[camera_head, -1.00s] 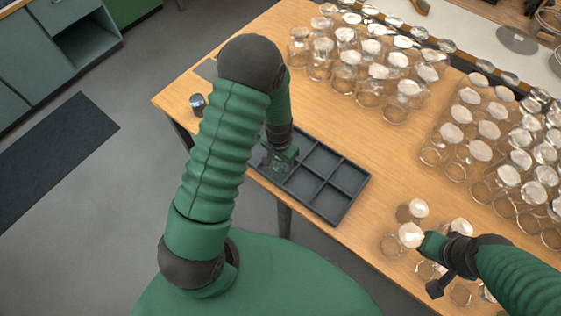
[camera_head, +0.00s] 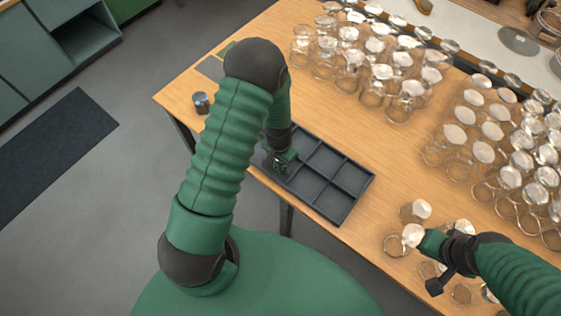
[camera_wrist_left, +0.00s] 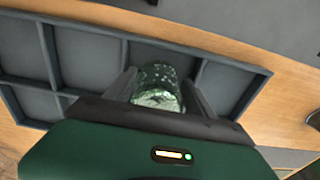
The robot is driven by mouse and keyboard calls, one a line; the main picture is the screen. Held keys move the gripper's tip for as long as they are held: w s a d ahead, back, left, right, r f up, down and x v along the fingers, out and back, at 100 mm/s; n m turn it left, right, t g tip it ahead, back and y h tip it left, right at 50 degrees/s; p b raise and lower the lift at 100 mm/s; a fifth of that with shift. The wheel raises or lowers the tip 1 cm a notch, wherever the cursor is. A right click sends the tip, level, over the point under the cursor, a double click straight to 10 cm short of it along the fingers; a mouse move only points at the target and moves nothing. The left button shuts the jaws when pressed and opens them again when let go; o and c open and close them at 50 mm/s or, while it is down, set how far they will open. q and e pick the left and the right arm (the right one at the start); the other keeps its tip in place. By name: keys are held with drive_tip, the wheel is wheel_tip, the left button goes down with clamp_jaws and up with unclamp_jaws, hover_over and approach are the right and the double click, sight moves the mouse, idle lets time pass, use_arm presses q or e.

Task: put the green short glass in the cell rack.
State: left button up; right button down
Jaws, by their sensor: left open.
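The green short glass (camera_wrist_left: 158,92) shows in the left wrist view between the two fingers of my left gripper (camera_wrist_left: 159,80). The fingers stand apart, one on each side of it. The glass is within a cell of the dark grey cell rack (camera_wrist_left: 82,58). In the head view my left gripper (camera_head: 281,160) points down at the near left part of the rack (camera_head: 350,178), and my arm hides part of that end. The glass is mostly hidden there. My right gripper (camera_head: 428,246) is at the lower right beside clear glasses; its fingers are not clear.
Many clear glasses (camera_head: 375,65) stand at the back of the wooden table (camera_head: 395,160), with more at the right (camera_head: 480,150). A small dark jar (camera_head: 201,103) stands at the left edge. The other rack cells in view look empty.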

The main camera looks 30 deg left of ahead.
use_arm(q)
drive_tip(key=shift+a+r, duration=0.15)
drive_tip(key=shift+r, duration=0.1)
drive_tip(key=r, duration=0.8)
drive_tip(key=s+d+r, duration=0.1)
drive_tip(key=r, duration=0.3)
drive_tip(key=shift+d, duration=0.1)
drive_tip(key=s+d+r+t, duration=0.2)
drive_tip(key=s+d+r, duration=0.4)
drive_tip(key=s+r, duration=0.1)
drive_tip(key=shift+s+d+r+n, duration=0.35)
drive_tip(key=shift+r+n, duration=0.05)
drive_tip(key=shift+w+d, duration=0.1)
drive_tip(key=shift+w, duration=0.05)
